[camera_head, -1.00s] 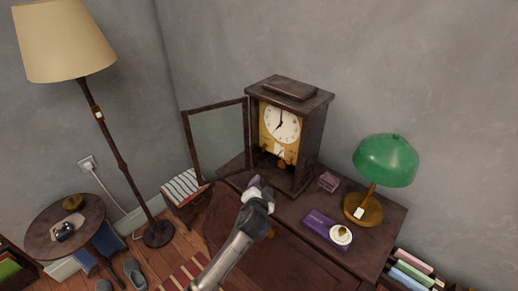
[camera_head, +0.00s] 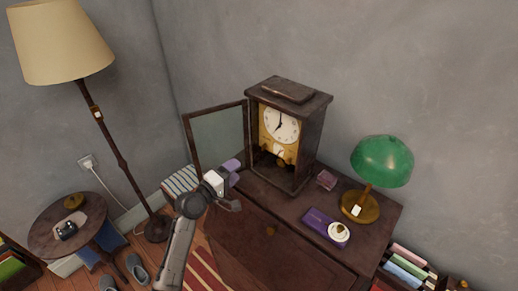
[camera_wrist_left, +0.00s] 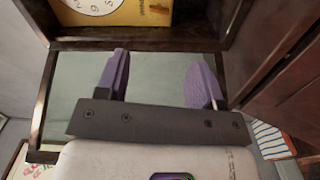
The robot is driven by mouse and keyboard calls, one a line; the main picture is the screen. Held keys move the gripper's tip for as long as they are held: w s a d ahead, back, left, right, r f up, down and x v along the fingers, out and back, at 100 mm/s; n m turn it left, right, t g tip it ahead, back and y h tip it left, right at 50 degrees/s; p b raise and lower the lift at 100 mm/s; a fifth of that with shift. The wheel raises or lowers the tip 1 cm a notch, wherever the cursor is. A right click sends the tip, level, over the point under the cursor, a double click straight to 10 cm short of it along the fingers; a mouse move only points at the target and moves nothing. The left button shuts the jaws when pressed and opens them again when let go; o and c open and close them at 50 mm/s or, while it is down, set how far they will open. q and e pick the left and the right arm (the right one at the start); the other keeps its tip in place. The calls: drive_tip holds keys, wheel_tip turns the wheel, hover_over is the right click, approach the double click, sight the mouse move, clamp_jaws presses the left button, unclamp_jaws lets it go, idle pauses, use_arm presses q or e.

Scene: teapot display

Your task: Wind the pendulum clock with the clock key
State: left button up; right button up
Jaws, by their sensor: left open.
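The pendulum clock (camera_head: 312,140) stands upright on the cabinet, its glass door (camera_head: 218,135) swung open to the left. Its white dial (camera_head: 281,124) sits on a brass plate, with the pendulum bob (camera_head: 281,162) below. My left gripper (camera_head: 231,172) is open and empty, in front of the open door, left of and lower than the dial. In the left wrist view, the purple fingers (camera_wrist_left: 160,78) are spread against the pale glass (camera_wrist_left: 65,95), and part of the dial (camera_wrist_left: 95,5) shows at the top. I cannot make out the clock key for sure.
A green lamp (camera_head: 382,162), a purple box (camera_head: 322,224), a white dish (camera_head: 339,232) and a small box (camera_head: 326,180) occupy the cabinet top (camera_head: 290,208) right of the clock. A floor lamp (camera_head: 122,165) and round table (camera_head: 48,215) stand left.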

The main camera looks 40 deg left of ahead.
use_arm(q)
drive_tip(key=w, duration=1.3)
drive_tip(key=shift+w+d, duration=0.15)
drive_tip(key=shift+w, duration=0.2)
drive_tip(key=shift+c, duration=0.3)
drive_tip(key=c, duration=0.9)
drive_tip(key=shift+m+b, duration=0.6)
drive_tip(key=shift+m, duration=0.6)
drive_tip(key=o, duration=1)
drive_tip(key=shift+c, duration=0.2)
drive_tip(key=s, duration=1.4)
